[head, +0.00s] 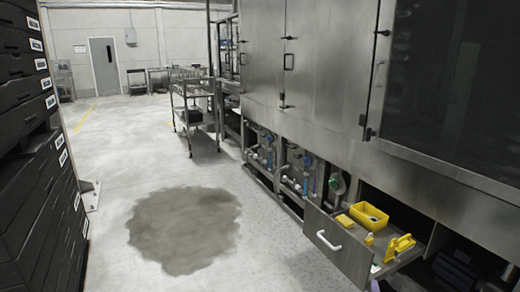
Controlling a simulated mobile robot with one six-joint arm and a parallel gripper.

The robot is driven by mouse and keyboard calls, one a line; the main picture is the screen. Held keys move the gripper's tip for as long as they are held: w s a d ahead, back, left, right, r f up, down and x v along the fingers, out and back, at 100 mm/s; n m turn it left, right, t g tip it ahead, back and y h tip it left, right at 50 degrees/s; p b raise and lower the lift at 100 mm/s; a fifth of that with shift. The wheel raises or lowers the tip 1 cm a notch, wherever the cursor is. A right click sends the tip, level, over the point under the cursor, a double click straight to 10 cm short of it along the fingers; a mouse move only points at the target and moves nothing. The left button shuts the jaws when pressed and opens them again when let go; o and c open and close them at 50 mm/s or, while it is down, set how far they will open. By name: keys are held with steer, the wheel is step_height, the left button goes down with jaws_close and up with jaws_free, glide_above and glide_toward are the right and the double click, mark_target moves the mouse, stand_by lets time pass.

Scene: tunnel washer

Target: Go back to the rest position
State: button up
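No gripper or arm shows in the head view. The washer (330,75) is a long grey metal cabinet along the right side. Its tall doors, with black handles and hinges, look shut. An open drawer (336,247) with a pale handle sticks out low at the right. In it are a yellow bin (369,215), a yellow flat item (345,221) and a yellow tool-like item (400,247).
A wet patch (184,228) lies on the floor ahead. Stacked black crates (38,190) stand close at the left. A metal cart (196,115) stands further back, near the washer. A grey door (105,66) is in the far wall. The floor between is open.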

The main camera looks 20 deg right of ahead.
steer(key=w+a+f+y+p, duration=0.25)
steer(key=w+a, duration=0.25)
steer(key=a, duration=0.5)
steer(key=a+f+g+y+p, duration=0.25)
steer(key=a+f, duration=0.35)
steer(key=a, duration=0.7)
steer(key=a+f+g+y+p, duration=0.1)
steer(key=a+f+g+y, duration=0.3)
steer(key=a, duration=0.8)
steer(key=s+a+f+m+g+p, duration=0.25)
steer(key=s+a+f, duration=0.35)
steer(key=s+a, duration=0.55)
steer(key=s+a+r+m+g+y, duration=0.1)
steer(key=s+m+g, duration=0.5)
steer(key=s, duration=1)
steer(key=shift+a+r+g+b, duration=0.2)
steer(key=shift+r+g+b, duration=0.25)
steer(key=shift+g, duration=0.45)
steer(key=shift+s+m, duration=0.1)
steer(key=shift+m, duration=0.15)
